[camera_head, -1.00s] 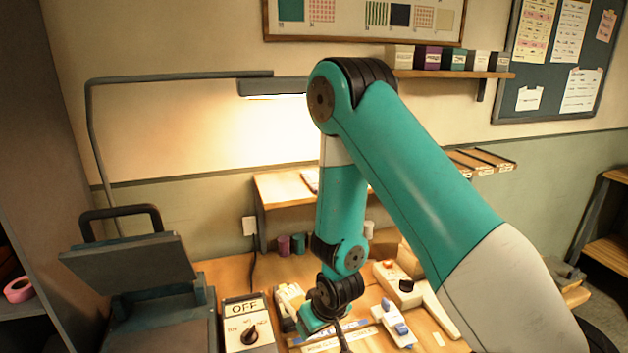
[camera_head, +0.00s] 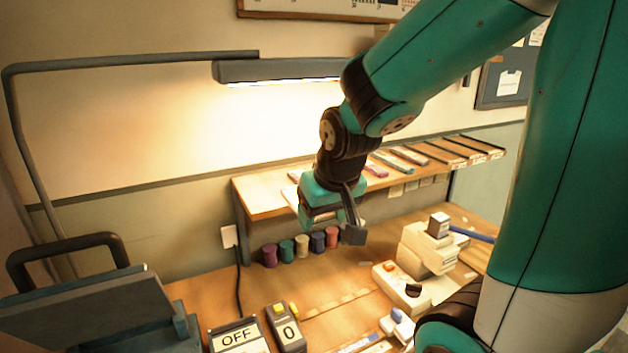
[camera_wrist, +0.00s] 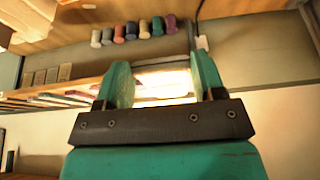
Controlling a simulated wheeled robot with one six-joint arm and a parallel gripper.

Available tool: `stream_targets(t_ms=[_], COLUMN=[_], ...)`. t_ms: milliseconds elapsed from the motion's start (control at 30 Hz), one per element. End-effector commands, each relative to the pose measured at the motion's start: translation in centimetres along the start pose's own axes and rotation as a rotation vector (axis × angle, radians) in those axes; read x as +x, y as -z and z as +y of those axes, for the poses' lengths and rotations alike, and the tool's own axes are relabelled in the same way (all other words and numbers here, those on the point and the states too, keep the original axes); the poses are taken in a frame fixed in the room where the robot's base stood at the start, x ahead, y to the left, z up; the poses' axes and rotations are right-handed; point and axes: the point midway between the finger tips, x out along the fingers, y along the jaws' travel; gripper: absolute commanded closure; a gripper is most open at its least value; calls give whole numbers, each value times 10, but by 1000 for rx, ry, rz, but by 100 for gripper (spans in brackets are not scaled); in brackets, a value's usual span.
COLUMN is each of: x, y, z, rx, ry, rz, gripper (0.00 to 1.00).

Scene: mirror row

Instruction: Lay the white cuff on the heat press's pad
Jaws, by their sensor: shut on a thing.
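My gripper (camera_head: 333,215) hangs in the air in front of the back shelf, above the table and right of the heat press. In the wrist view its two teal fingers (camera_wrist: 160,72) stand apart, shut on a bright white piece (camera_wrist: 165,83), which looks like the white cuff. Its far side and ends are hard to make out, and I cannot pick it out in the head view. The heat press (camera_head: 75,312) is at the lower left, with its dark upper plate and black handle (camera_head: 68,245) in view. Its pad is hidden or out of frame.
A control box marked OFF (camera_head: 238,337) and a counter reading 0 (camera_head: 286,327) stand beside the press. Several thread spools (camera_head: 302,246) line the back under the shelf (camera_head: 262,198). A sewing machine (camera_head: 425,250) is at right. A lamp (camera_head: 280,70) hangs above.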

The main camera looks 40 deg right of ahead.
Motion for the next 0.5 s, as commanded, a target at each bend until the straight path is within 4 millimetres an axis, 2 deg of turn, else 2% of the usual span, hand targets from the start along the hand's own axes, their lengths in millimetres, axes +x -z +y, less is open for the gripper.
stream_targets(t_ms=[33, 300, 500], x=[3, 32, 51], y=[14, 86, 131], z=[-1, -2, -1], rx=[-2, -5, -2], ry=[0, 1, 1], rz=[-5, -4, -2], gripper=[61, 61, 61])
